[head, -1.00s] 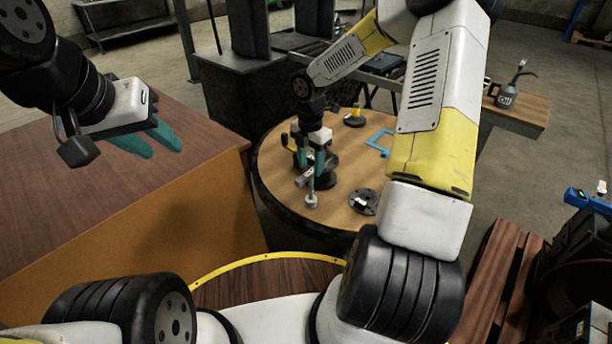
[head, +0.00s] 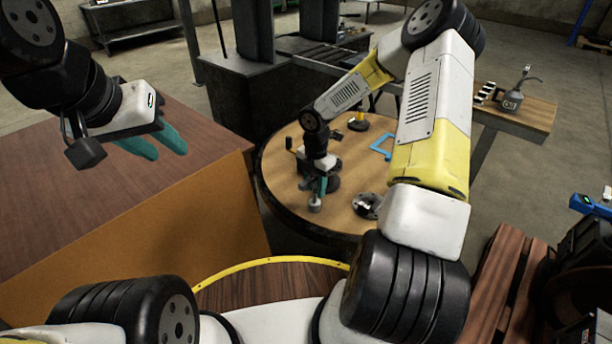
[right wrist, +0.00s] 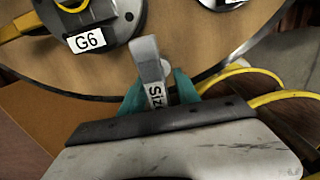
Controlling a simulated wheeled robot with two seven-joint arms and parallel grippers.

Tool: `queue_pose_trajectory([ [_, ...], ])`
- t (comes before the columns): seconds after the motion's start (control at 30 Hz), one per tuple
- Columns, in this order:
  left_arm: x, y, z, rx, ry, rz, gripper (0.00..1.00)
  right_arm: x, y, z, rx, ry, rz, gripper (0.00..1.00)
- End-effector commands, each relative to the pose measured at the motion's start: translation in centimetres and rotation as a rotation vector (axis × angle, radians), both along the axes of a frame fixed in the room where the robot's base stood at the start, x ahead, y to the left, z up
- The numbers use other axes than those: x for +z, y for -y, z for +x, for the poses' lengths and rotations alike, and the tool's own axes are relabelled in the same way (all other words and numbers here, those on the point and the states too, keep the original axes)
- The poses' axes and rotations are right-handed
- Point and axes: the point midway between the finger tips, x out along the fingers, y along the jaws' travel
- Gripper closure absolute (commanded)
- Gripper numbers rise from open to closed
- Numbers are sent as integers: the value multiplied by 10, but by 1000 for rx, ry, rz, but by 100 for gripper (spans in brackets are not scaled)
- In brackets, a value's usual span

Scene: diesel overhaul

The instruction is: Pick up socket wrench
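The socket wrench (right wrist: 150,58) is a grey tool with a white, partly hidden size label in the right wrist view. In the head view its round grey end (head: 315,204) shows on the round table, just below my right gripper. My right gripper (right wrist: 158,76) has its teal fingers on either side of the wrench, with a small gap seeming to show at the right finger. In the head view my right gripper (head: 322,184) hides most of the wrench. My left gripper (head: 160,145) is open and empty above the brown bench at left.
The round wooden table (head: 285,180) has a dark rim. It holds a round metal part (head: 368,205), a blue frame (head: 381,147) and a yellow-and-black part (head: 358,122). A black part labelled G6 (right wrist: 100,25) lies close to the wrench. An oil can (head: 513,100) stands on a side shelf.

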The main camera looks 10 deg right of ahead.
Motion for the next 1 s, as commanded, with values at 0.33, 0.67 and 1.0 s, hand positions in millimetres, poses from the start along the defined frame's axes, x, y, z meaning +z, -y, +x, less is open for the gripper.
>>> queue_pose_trajectory([
  [0.33, 0, 0, 0, 0, 0, 0, 64, 0, 0, 0, 0, 0, 0, 100],
  [0.67, 0, 0, 0, 0, 0, 0, 64, 0, 0, 0, 0, 0, 0, 100],
  [1.0, 0, 0, 0, 0, 0, 0, 64, 0, 0, 0, 0, 0, 0, 100],
])
